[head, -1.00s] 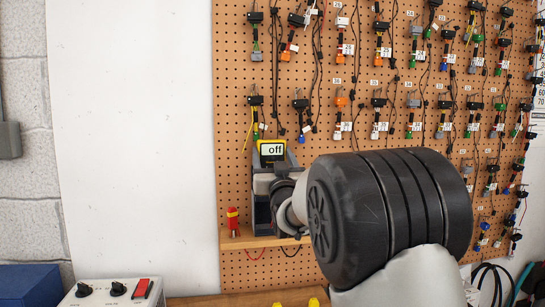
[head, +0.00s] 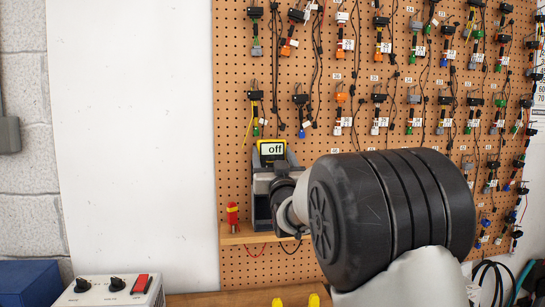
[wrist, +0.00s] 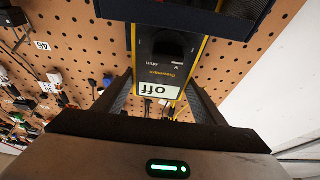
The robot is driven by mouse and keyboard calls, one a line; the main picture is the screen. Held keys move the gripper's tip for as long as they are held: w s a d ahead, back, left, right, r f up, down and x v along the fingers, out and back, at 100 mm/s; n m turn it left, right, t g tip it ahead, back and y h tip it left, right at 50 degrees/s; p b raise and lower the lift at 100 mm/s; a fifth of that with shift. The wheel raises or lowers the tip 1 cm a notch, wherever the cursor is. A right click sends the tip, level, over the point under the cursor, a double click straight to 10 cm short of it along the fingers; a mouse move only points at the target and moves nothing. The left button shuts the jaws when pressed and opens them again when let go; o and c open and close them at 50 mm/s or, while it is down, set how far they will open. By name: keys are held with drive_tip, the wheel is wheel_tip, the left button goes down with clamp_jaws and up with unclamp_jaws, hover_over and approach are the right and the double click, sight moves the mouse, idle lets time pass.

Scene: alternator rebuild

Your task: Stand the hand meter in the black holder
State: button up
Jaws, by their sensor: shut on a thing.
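The hand meter (head: 272,148) is yellow and black, with a pale display reading "off". It stands roughly upright in front of the pegboard; its face also shows in the wrist view (wrist: 165,70). My gripper (head: 277,176) is shut on the meter, with one grey finger at each side of it in the wrist view (wrist: 160,92). The black holder (head: 261,215) is on the wooden shelf, below the meter. In the wrist view the holder's dark edge (wrist: 240,28) crosses the meter's lower end. How deep the meter sits in it is hidden.
Tagged cables hang on the pegboard (head: 235,100) behind. A control box (head: 105,292) is at the lower left. The white wall panel at the left is bare.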

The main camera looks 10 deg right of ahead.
drive_tip(key=shift+f+b, duration=3.45)
drive_tip(key=shift+b, duration=0.8)
